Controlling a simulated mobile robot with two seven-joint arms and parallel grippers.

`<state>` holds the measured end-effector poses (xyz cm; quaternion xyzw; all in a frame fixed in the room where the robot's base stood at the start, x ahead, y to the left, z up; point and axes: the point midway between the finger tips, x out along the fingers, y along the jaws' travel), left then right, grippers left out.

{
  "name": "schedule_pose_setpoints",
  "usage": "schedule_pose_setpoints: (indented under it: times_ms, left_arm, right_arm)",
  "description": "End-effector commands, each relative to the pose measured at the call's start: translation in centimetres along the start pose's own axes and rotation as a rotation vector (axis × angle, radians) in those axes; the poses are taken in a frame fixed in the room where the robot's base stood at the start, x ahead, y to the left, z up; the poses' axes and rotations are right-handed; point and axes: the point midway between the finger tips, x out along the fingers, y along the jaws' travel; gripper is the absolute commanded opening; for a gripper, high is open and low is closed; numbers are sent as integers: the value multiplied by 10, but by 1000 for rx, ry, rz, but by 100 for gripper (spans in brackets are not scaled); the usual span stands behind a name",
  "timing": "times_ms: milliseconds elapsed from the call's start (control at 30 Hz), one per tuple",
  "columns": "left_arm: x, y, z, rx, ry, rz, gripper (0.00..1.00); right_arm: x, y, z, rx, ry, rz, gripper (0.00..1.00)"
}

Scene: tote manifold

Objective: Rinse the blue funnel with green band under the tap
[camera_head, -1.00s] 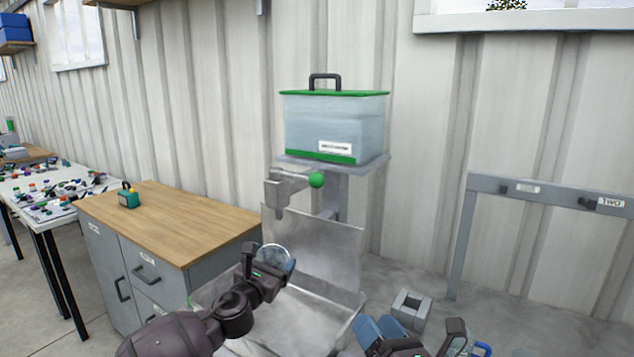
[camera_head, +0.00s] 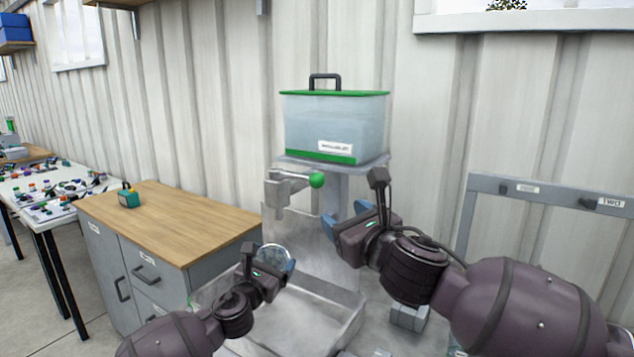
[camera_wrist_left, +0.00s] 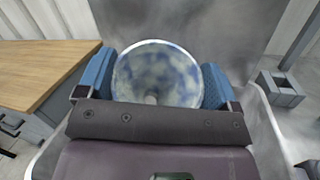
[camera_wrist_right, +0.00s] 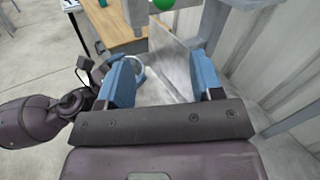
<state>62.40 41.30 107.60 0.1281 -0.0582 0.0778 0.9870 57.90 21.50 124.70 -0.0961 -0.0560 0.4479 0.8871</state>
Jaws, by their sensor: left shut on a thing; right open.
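The funnel (camera_wrist_left: 158,75) is in the left wrist view, pale and mottled blue, its wide mouth facing the camera; no green band shows. My left gripper (camera_wrist_left: 160,82) is shut on it, a blue finger at each side. In the head view the funnel (camera_head: 274,256) is over the sink, below and left of the tap. The tap (camera_head: 288,184) has a grey spout and a green ball knob (camera_head: 316,180); no water stream shows. My right gripper (camera_head: 343,220) is open and empty, just right of and below the knob, which also shows in the right wrist view (camera_wrist_right: 163,4).
A clear tank (camera_head: 335,128) with green lid stands on a grey shelf above the tap. The metal sink (camera_head: 350,318) has a tall back splash. A wood-topped cabinet (camera_head: 165,222) stands left.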

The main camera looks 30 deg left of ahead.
Motion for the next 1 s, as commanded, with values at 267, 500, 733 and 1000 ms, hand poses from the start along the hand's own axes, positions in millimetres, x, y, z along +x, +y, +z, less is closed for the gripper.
schedule_pose_setpoints:
  times_ms: [267,500,733,1000]
  left_arm:
    - [0,0,0,0,0,0,63]
    - [0,0,0,0,0,0,63]
    - [0,0,0,0,0,0,63]
    - [0,0,0,0,0,0,63]
  right_arm:
    - [7,-6,24,-112,23,-34,60]
    - [20,-7,26,-120,25,-38,60]
    - [48,-8,26,-118,25,-38,60]
    - [80,-9,25,-117,25,-37,60]
